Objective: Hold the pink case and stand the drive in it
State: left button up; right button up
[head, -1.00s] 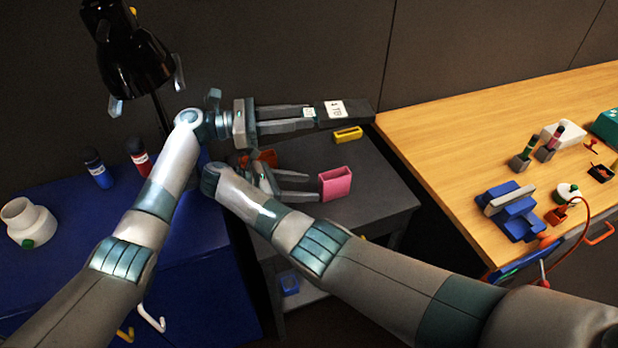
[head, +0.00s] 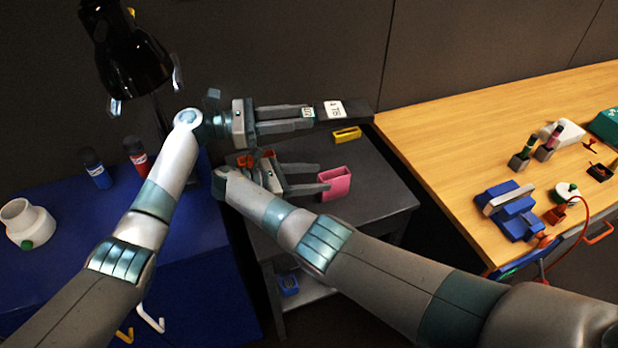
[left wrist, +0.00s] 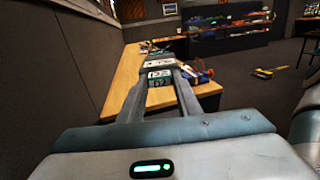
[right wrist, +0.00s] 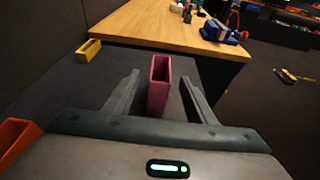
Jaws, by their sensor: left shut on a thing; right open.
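The pink case (head: 335,184) stands upright on the dark grey stand, open at the top. It also shows in the right wrist view (right wrist: 158,84), between the open fingers. My right gripper (head: 325,177) is open, with its fingertips at the case, one on each side and apart from it as far as I can see. My left gripper (head: 310,118) is shut on the dark drive (head: 345,109), which has a white label reading 1 TB. It holds the drive level, above and behind the case. The drive's label also shows in the left wrist view (left wrist: 160,63).
A yellow case (head: 347,134) sits behind the pink one, and an orange one (head: 262,158) is partly hidden behind my right gripper. The grey stand (head: 385,195) is bare right of the pink case. A wooden table (head: 450,130) stands to the right.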

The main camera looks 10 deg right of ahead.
aim_at(345, 176)
jog(key=x, duration=1)
jog(key=shift+d, duration=0.15)
jog(key=c, duration=1.1)
jog(key=shift+c, duration=0.2)
jog(key=o, duration=1.1)
